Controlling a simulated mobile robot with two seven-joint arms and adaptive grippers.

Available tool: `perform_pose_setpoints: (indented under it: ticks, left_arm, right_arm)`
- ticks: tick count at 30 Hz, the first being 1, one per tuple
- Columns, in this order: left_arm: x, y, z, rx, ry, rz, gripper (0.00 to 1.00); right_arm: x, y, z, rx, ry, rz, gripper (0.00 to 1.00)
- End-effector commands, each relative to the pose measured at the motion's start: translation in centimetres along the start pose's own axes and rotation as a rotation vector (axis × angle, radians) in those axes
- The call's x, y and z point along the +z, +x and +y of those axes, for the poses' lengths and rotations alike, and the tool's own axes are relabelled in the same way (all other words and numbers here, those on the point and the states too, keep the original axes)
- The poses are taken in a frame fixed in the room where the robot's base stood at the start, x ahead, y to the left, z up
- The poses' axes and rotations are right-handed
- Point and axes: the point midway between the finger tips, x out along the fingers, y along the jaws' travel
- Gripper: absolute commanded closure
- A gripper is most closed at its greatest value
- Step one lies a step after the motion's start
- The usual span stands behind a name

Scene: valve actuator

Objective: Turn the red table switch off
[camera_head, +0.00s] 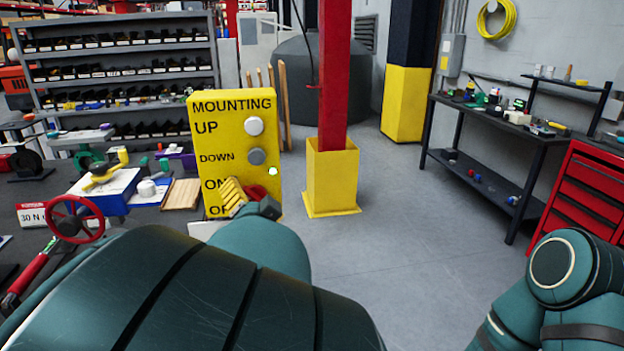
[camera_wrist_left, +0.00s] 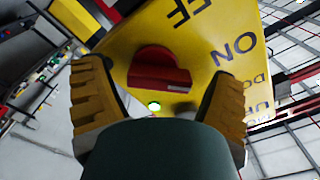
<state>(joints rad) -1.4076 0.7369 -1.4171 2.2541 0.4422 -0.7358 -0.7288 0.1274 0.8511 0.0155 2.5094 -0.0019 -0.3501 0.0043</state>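The yellow panel (camera_head: 232,105) reads MOUNTING, UP, DOWN, ON and OFF, with the last line partly covered. Its red switch (camera_head: 257,191) shows in part behind my left gripper (camera_head: 240,196). In the left wrist view the red switch (camera_wrist_left: 158,72) is a rounded knob with a flat bar, near the ON lettering. My left gripper (camera_wrist_left: 160,80) is open, with one yellow finger on each side of the knob and visible gaps between. A green light (camera_wrist_left: 154,106) glows beside the switch; it also shows in the head view (camera_head: 272,171). My right gripper is out of view.
The workbench left of the panel holds a red handwheel (camera_head: 75,218), a blue-and-white box (camera_head: 104,190) and a wooden block (camera_head: 182,194). A red post in a yellow base (camera_head: 331,178) stands behind right. The floor to the right is open.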

Motion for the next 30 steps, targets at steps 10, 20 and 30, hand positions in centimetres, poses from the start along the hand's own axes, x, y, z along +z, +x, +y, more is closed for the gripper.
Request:
perform_pose_setpoints:
  ticks: [10,20,30]
  left_arm:
    - [0.0,0.0,0.0,0.000,-0.004,0.000,0.75]
    - [0.0,0.0,-0.1,0.000,-0.115,-0.001,0.75]
    - [0.1,0.0,0.0,0.000,-0.407,-0.001,0.75]
  right_arm:
    - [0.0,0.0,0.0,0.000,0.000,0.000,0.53]
    - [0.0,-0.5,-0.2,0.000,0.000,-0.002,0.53]
    - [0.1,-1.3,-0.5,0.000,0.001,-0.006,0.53]
